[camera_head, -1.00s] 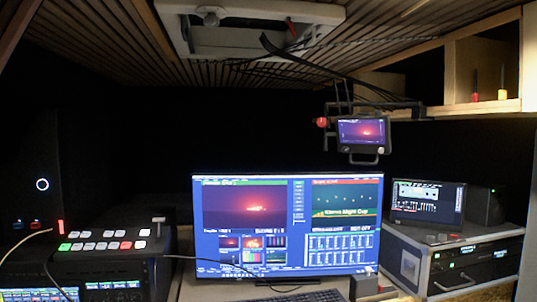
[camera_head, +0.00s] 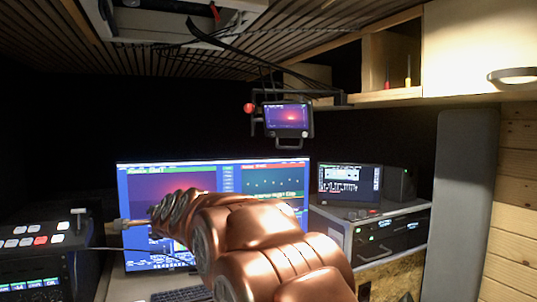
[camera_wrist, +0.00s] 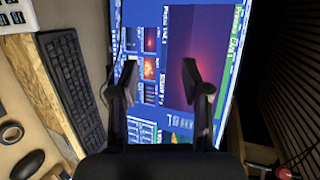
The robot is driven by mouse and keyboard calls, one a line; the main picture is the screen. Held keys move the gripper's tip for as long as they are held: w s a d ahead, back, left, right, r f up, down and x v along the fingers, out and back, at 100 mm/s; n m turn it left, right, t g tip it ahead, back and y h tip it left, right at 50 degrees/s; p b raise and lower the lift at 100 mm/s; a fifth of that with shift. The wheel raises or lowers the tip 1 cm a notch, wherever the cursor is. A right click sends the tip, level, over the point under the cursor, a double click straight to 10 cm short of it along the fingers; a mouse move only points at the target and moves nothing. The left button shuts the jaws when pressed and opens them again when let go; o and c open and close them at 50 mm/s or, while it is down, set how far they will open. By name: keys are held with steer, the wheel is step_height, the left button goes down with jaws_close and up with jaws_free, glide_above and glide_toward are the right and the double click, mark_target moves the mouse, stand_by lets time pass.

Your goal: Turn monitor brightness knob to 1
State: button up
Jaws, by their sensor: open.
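A small monitor (camera_head: 289,116) hangs from an overhead bracket, with a red round part (camera_head: 248,108) at its upper left. Small controls sit along its lower edge, too small to tell which is the brightness knob or where it points. A large monitor (camera_head: 262,177) stands on the desk, partly hidden by my arm. My gripper (camera_wrist: 160,80) is open and empty, its two fingers apart in front of the large monitor's screen (camera_wrist: 205,45) in the wrist view. It is apart from the small monitor, to its lower left in the head view.
A switcher panel (camera_head: 40,238) stands at the left. A keyboard (camera_wrist: 72,88) and a dark mouse (camera_wrist: 27,164) lie on the desk. A rack case (camera_head: 385,236) with a smaller screen (camera_head: 347,184) stands at the right. Cables hang from the ceiling near the small monitor.

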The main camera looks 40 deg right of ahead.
steer(key=w+d+r+m+t+h, duration=0.2)
steer(key=w+d+r+m+h, duration=0.25)
steer(key=d+r+m, duration=0.4)
steer(key=m+g+h+b, duration=0.2)
steer(key=m+g+h, duration=0.4)
steer(key=m+h, duration=1.25)
glide_toward(271, 136)
step_height(271, 136, up, 4)
steer(key=m+y, duration=0.3)
steer(key=y, duration=0.1)
steer(key=d+p, duration=0.1)
steer(key=d+r+p, duration=0.1)
steer(key=w+d+p, duration=0.1)
steer(key=shift+d+r+g, duration=0.15)
steer(key=shift+r+g, duration=0.1)
steer(key=shift+g, duration=0.05)
steer(key=shift+p+x, duration=1.25)
steer(key=shift+x, duration=0.3)
steer(key=shift+w+f, duration=0.1)
steer(key=shift+f, duration=0.1)
